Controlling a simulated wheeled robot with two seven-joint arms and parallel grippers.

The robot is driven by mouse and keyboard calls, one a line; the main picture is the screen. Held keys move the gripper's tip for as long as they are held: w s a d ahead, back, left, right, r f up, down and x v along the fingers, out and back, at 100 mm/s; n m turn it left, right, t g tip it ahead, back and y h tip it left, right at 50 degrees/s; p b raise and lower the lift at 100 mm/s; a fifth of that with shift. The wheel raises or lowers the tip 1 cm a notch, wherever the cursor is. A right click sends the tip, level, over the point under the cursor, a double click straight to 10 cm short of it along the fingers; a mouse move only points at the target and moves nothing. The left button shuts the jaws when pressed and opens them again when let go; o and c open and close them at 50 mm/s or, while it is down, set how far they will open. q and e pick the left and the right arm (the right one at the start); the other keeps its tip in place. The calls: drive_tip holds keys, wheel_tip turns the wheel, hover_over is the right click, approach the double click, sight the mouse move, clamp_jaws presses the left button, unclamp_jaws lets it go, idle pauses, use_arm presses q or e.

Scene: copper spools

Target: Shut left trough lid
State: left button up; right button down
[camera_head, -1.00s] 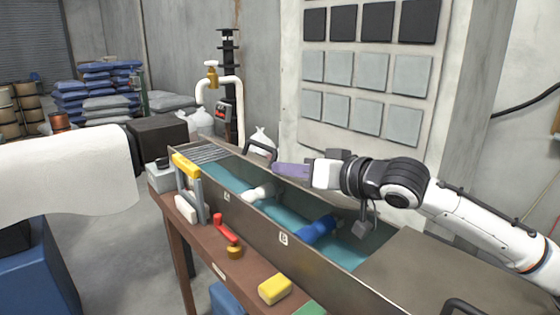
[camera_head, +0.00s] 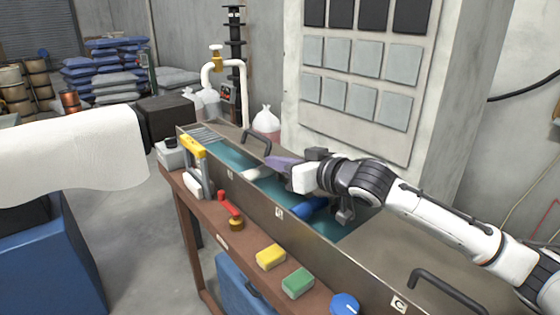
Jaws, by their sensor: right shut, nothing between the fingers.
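The long metal trough (camera_head: 330,262) is open over its left and middle part, showing blue-green liquid (camera_head: 235,160). A dark bar handle (camera_head: 257,138) stands at the back edge toward the left end, probably on the left lid; the lid's panel is hard to make out. A flat metal lid (camera_head: 385,255) covers the right part, with a dark handle (camera_head: 447,290). My right gripper (camera_head: 281,165), with purplish fingers, is shut and empty. It appears over the trough, right of and slightly below the back handle in the picture; contact is unclear. My left gripper is out of view.
A white object (camera_head: 258,173) and a blue object (camera_head: 304,208) are in the trough. The front ledge holds a yellow-handled tool (camera_head: 193,147), a red-handled tool (camera_head: 228,203), a yellow sponge (camera_head: 270,257) and a green sponge (camera_head: 297,282).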

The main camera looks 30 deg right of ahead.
drive_tip(key=d+r, duration=0.2)
drive_tip(key=r, duration=0.1)
drive_tip(key=shift+w+d+r, duration=0.1)
drive_tip(key=shift+w, duration=0.1)
drive_tip(key=b+v, duration=0.3)
drive_tip(key=v, duration=0.4)
drive_tip(key=shift+s+b, duration=0.3)
drive_tip(key=shift+s, duration=0.15)
drive_tip(key=shift+s+d+r+b, duration=0.1)
drive_tip(key=shift+s+r+b, duration=0.15)
drive_tip(key=shift+s+b, duration=0.35)
drive_tip(key=shift+s+d+r+b, duration=0.1)
drive_tip(key=shift+s+r+b, duration=0.2)
drive_tip(key=shift+s, duration=0.15)
